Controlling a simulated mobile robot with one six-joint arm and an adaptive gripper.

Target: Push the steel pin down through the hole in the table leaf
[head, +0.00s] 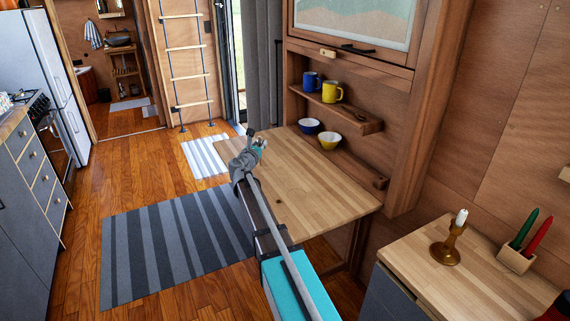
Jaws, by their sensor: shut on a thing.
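The table leaf (318,184) is a pale wooden board folded out level from the wall unit. My gripper (262,143) is over the far left part of the leaf, seen small and from behind along my arm. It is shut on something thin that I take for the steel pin. The pin itself is too small and too covered by my gripper and wrist to make out.
A blue mug (312,81) and yellow mug (332,91) stand on a shelf behind the leaf. Two bowls (329,141) sit lower, at the leaf's back. A striped rug (175,245) lies left.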

